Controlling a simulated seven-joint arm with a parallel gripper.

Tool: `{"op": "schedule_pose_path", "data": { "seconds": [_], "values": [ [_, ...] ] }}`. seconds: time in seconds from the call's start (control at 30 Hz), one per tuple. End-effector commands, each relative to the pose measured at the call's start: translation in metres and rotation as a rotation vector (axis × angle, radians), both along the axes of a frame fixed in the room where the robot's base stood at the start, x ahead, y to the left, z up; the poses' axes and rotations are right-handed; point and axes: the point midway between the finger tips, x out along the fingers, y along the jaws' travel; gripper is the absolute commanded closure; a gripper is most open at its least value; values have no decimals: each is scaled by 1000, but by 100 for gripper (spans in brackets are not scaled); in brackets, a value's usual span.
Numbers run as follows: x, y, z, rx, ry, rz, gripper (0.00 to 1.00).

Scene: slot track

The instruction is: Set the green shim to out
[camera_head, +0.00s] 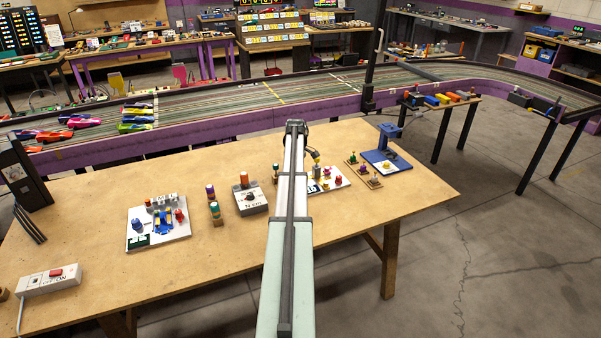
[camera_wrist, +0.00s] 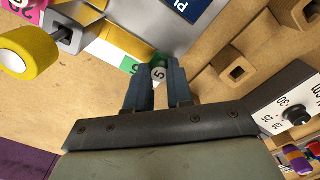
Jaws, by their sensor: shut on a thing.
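In the wrist view the green shim (camera_wrist: 158,71) is a small piece with a green top and a pale face marked 5. My gripper (camera_wrist: 159,88) is shut on it, with one dark finger on each side. A white and green patch (camera_wrist: 128,62) marked with a digit lies just left of it, on or beside a grey-white plate (camera_wrist: 135,30). I cannot tell whether the shim touches that plate. In the head view my arm hides the gripper and the shim; part of a white board (camera_head: 335,184) with coloured pieces shows right of the arm.
A yellow cylinder (camera_wrist: 32,52) on a peg is at the wrist view's upper left. Wooden holders with square holes (camera_wrist: 270,40) are at the right. In the head view a dial box (camera_head: 251,202) stands left of my arm and a blue stand (camera_head: 388,153) right. The table's front is mostly clear.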

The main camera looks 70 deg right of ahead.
Motion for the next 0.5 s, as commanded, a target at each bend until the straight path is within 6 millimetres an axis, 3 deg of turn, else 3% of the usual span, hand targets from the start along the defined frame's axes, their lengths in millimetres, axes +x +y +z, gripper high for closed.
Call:
{"op": "schedule_pose_path", "data": {
  "seconds": [0.1, 0.13, 0.23, 0.5],
  "values": [
    [4, 4, 0, 8, -6, 3, 100],
    [4, 4, 0, 8, -7, 4, 78],
    [4, 4, 0, 9, -6, 4, 68],
    [3, 3, 1, 6, -5, 3, 68]
  ]
}}
